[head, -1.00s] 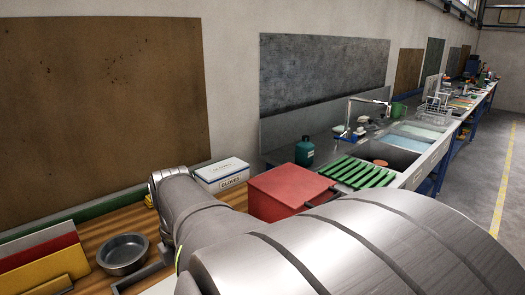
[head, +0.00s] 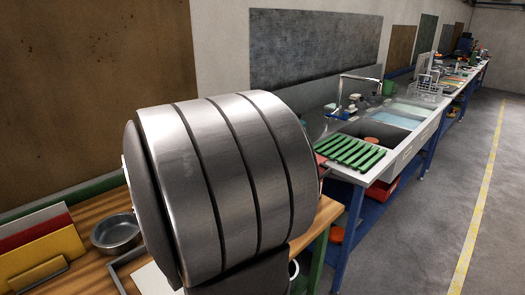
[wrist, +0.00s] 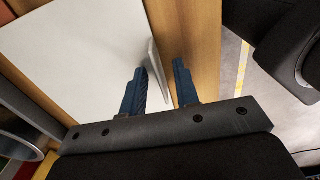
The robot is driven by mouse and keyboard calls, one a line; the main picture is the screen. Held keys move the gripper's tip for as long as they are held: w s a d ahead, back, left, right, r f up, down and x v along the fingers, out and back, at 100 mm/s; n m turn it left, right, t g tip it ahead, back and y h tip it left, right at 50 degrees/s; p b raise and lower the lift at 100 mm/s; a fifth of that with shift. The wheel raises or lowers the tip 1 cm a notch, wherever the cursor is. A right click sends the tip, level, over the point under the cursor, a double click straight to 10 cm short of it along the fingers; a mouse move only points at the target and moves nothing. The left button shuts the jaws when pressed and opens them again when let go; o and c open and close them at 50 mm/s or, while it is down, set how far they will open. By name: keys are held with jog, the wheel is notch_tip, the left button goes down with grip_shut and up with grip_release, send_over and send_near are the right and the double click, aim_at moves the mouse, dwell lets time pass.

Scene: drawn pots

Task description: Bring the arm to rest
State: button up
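My gripper (wrist: 160,66) shows in the wrist view with its two blue fingers apart. It is over a white flat surface (wrist: 85,45) near the edge of the wooden bench. A thin white upright edge shows between the fingers; I cannot tell whether they touch it. In the head view a large metal link of my arm fills the middle and hides my gripper. A grey metal pot (head: 116,233) stands on the bench at the lower left, and a round metal rim (wrist: 18,140) shows at the wrist view's left edge.
A rack with yellow, red and white boards (head: 40,245) stands left of the pot. Right of my arm are a green slatted rack (head: 350,150) and a sink (head: 385,135) with a tap. The floor (head: 440,230) at the right is clear.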

jog(key=shift+r, duration=0.15)
notch_tip(320, 180, up, 17)
notch_tip(320, 180, down, 17)
jog(key=shift+f, duration=0.1)
jog(key=shift+w+r, duration=0.1)
jog(key=shift+r, duration=0.25)
notch_tip(320, 180, up, 5)
jog(key=shift+f, duration=0.1)
jog(key=s+a+r, duration=0.5)
jog(key=s+a, duration=0.3)
jog(key=s, duration=0.4)
jog(key=shift+s+a, duration=0.15)
jog(key=shift+a, duration=0.15)
jog(key=shift+o, duration=0.2)
